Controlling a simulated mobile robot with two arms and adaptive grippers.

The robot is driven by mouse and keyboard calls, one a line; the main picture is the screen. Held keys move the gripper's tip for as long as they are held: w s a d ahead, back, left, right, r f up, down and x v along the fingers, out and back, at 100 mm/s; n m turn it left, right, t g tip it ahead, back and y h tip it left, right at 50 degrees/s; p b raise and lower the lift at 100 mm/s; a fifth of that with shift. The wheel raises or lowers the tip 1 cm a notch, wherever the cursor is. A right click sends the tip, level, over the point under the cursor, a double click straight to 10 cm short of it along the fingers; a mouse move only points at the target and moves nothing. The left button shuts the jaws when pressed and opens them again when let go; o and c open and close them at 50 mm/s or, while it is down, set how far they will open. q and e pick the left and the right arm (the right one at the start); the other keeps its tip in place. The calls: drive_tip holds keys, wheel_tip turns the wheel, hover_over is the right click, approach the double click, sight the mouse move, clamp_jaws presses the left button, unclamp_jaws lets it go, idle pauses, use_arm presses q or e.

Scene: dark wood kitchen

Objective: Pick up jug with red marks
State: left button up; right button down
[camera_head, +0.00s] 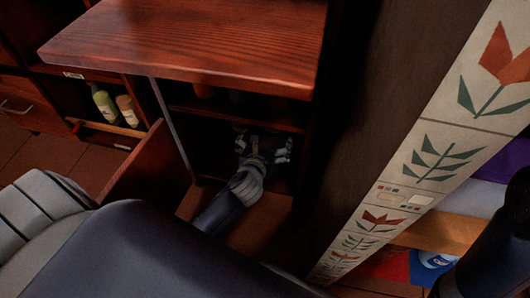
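My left gripper (264,142) reaches into the dark lower shelf of an open cabinet (225,180). Its two fingers look spread apart, and I see nothing clear between them. I cannot make out a jug with red marks. Dim rounded shapes (205,91) stand on the shelf above the gripper, mostly hidden by shadow and the counter. My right gripper is not in view; only part of my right arm shows at the right edge.
A wooden counter (190,40) overhangs the cabinet. An open door (150,165) stands left of my arm. A tall tiled panel (440,150) stands to the right. Two bottles (105,104) sit in a left shelf. A blue-labelled container (433,260) is at lower right.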

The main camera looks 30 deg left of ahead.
use_arm(q)
drive_tip(key=shift+c, duration=0.2)
drive_tip(key=c, duration=1.2)
drive_tip(key=shift+c, duration=0.2)
drive_tip(key=shift+r+p, duration=0.3)
drive_tip(key=shift+p, duration=0.15)
